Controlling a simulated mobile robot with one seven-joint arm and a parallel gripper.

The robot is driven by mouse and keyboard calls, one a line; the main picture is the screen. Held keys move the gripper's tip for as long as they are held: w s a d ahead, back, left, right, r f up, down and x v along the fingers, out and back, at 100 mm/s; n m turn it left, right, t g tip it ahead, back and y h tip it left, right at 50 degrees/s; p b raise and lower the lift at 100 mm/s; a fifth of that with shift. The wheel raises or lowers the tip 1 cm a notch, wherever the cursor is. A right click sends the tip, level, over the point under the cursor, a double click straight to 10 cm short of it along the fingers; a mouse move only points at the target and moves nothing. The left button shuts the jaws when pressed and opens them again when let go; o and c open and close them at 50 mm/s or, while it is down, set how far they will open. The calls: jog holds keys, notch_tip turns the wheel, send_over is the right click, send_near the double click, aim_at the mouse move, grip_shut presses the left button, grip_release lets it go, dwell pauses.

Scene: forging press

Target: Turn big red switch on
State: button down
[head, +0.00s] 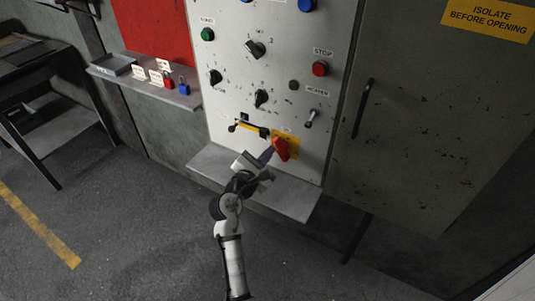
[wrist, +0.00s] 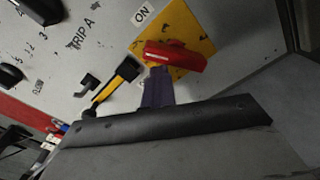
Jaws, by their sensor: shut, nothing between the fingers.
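The big red switch (head: 281,148) is a red handle on a yellow plate (head: 291,138), low on the grey control panel. In the wrist view the red handle (wrist: 175,56) lies nearly level, tilted slightly down to the right, with an "ON" label above left of the plate. My gripper (head: 267,154) is shut and empty, just left of the handle in the head view. Its purple fingertips (wrist: 157,78) show just below the handle in the wrist view. They overlap or nearly meet its lower edge; I cannot tell if they touch. The gripper body hides the area below.
A yellow-and-black lever (head: 252,128) sits close left of the switch. A small toggle (head: 310,117) is above right. A grey ledge (head: 290,202) juts out below the panel. A cabinet door handle (head: 363,108) is to the right. A shelf (head: 150,88) holds padlocks at left.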

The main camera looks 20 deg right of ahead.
jog(key=shift+s+d+r, duration=0.2)
jog(key=shift+s+r, duration=0.1)
jog(key=shift+r, duration=0.15)
jog(key=v, duration=0.8)
jog(key=shift+a, duration=0.2)
dwell(0.3)
jog(key=shift+s+r, duration=0.1)
jog(key=shift+r, duration=0.05)
